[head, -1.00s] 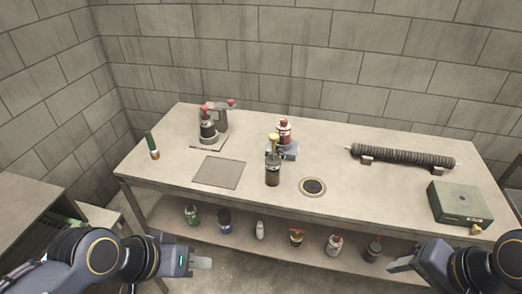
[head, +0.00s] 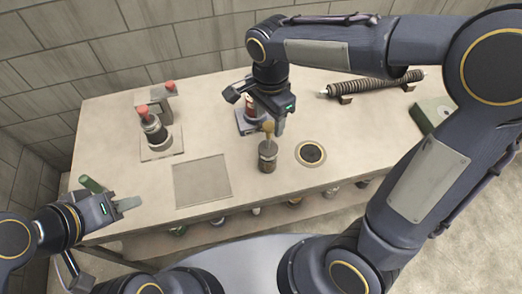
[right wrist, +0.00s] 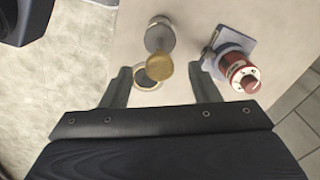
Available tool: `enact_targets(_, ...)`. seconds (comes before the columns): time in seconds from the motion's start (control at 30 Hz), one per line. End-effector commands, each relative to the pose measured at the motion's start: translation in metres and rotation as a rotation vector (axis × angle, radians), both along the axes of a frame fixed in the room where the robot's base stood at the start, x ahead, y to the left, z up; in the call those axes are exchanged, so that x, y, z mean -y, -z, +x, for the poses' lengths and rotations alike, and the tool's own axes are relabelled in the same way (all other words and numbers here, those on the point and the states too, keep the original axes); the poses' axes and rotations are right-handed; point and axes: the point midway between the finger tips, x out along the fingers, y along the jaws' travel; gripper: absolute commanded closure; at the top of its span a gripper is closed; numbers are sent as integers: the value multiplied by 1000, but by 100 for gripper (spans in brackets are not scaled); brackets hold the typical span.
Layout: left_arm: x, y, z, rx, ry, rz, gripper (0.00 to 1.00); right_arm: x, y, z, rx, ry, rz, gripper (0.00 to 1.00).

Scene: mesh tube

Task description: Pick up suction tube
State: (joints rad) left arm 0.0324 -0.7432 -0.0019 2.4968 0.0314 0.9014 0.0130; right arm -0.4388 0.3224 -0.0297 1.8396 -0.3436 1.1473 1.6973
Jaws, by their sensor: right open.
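The dark ribbed tube (head: 375,83), which I take to be the suction tube, lies on two small brown blocks at the back right of the table. Its middle is partly near my right arm in the head view. My right gripper (head: 262,108) is open and points down above the dark jar (head: 267,158) with a gold knob, well left of the tube. In the right wrist view the gold knob (right wrist: 160,67) shows between the spread fingers (right wrist: 165,88), apart from both. The tube is not in that view. My left gripper (head: 127,203) is at the table's left front edge; its jaw opening is unclear.
A red-capped bottle (right wrist: 242,75) stands on a bluish stand behind the jar. A round dark pad (head: 310,153) lies right of the jar. A grey square plate (head: 202,181) is bare. A green box (head: 432,112) stands at the right, partly behind my arm. Bottles stand on the lower shelf.

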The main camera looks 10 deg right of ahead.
Motion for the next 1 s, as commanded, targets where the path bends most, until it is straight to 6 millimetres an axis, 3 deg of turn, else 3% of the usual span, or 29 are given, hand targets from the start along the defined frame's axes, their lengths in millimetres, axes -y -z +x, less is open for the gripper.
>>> enact_targets(0.4,0,-10,0,0,0,0,64,2,55,-1,-3,-2,1,44)
enact_targets(0.7,0,-10,0,0,0,0,64,1,59,0,1,-2,4,46)
enact_targets(1.0,0,-10,0,0,0,0,64,1,59,0,1,-2,4,85)
